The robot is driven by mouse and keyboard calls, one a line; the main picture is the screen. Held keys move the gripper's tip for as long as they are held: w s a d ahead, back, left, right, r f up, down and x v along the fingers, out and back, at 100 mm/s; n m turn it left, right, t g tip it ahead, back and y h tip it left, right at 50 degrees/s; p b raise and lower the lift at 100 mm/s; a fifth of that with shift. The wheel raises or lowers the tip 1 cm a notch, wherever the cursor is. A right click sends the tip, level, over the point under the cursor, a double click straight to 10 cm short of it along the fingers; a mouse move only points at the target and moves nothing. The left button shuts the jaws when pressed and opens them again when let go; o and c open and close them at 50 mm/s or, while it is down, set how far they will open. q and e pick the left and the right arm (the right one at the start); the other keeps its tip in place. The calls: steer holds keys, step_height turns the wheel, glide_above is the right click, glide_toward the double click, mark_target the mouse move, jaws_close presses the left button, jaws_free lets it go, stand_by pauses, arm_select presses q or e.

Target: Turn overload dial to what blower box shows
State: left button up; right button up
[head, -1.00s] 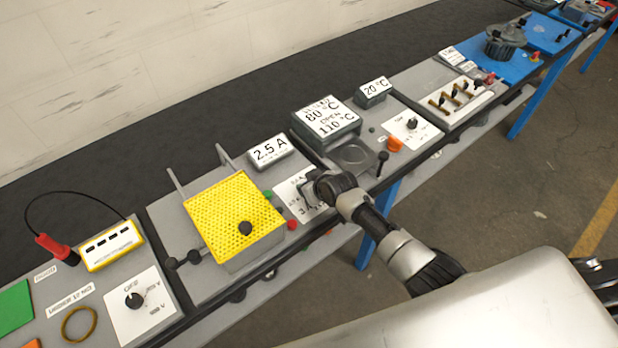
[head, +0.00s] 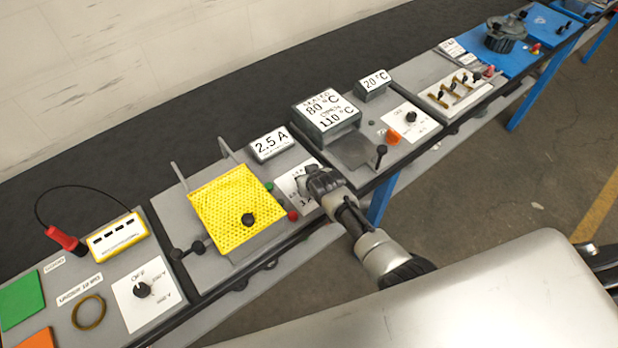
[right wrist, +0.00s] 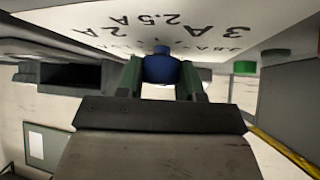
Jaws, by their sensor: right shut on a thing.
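The grey box with the white 2.5 A label (head: 270,143) stands at the back of the station with the yellow mesh cover. The overload dial's white plate (head: 288,185) lies in front of it, partly hidden by my right gripper (head: 308,181). In the right wrist view the plate (right wrist: 185,22) shows marks 2A, 2.5A and 3A. The blue dial knob (right wrist: 160,68) sits between the fingers of my right gripper (right wrist: 161,76), which is shut on it. Which mark the knob points at cannot be told. My left gripper is not in view.
The box reading 80 °C and 110 °C (head: 326,108) and a black-knobbed lever (head: 381,151) stand to the right.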

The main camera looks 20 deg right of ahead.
steer(key=o, duration=0.9)
steer(key=shift+o, duration=0.2)
steer(key=v, duration=1)
steer(key=shift+s+r, duration=0.3)
